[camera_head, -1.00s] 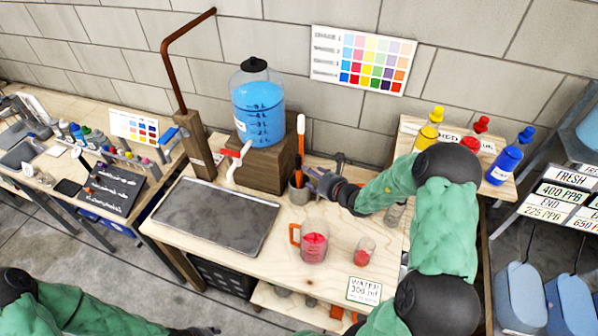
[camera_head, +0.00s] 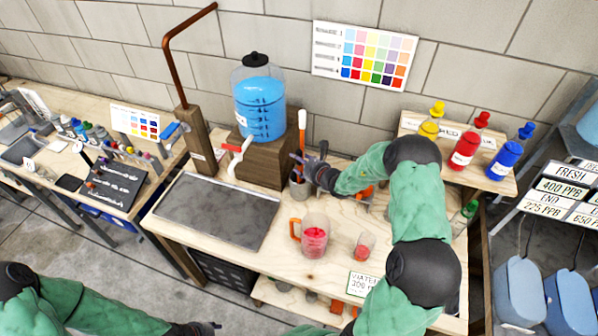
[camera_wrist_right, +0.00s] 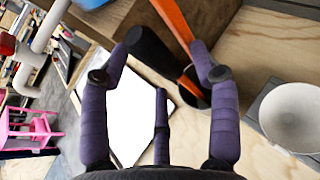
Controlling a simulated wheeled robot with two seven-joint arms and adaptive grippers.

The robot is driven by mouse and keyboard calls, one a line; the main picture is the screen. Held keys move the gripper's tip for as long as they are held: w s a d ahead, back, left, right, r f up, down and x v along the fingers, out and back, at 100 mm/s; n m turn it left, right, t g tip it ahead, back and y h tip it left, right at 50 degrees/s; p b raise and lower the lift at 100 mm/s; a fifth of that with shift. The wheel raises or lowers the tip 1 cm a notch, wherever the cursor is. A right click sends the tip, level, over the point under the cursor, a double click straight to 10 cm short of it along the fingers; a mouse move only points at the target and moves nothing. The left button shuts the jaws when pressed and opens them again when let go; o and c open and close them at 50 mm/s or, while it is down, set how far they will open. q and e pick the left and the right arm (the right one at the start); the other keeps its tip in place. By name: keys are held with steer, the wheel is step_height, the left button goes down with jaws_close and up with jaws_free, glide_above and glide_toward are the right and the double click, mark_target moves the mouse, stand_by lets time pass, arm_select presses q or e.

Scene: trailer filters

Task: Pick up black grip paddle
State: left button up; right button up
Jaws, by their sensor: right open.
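The black grip paddle (camera_wrist_right: 150,50) leans in a dark round holder, its black grip up and an orange shaft below it. It shows in the right wrist view between my open right fingers, with no clear contact. An orange-handled tool (camera_wrist_right: 173,20) stands close to its right in the same holder. In the head view the holder (camera_head: 299,188) stands near the wooden block, and my right gripper (camera_head: 312,172) is at its right side, hiding part of the tools. My left gripper (camera_head: 205,328) is low at the bottom edge, too small to judge.
A grey tray (camera_head: 215,215) lies to the left. A red-filled jug (camera_head: 314,238) and small beaker (camera_head: 363,246) stand in front. A white bowl (camera_wrist_right: 292,118) is right in the wrist view.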

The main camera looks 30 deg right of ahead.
steer(key=c, duration=1.1)
steer(key=shift+c, duration=0.3)
steer(key=shift+r, duration=0.1)
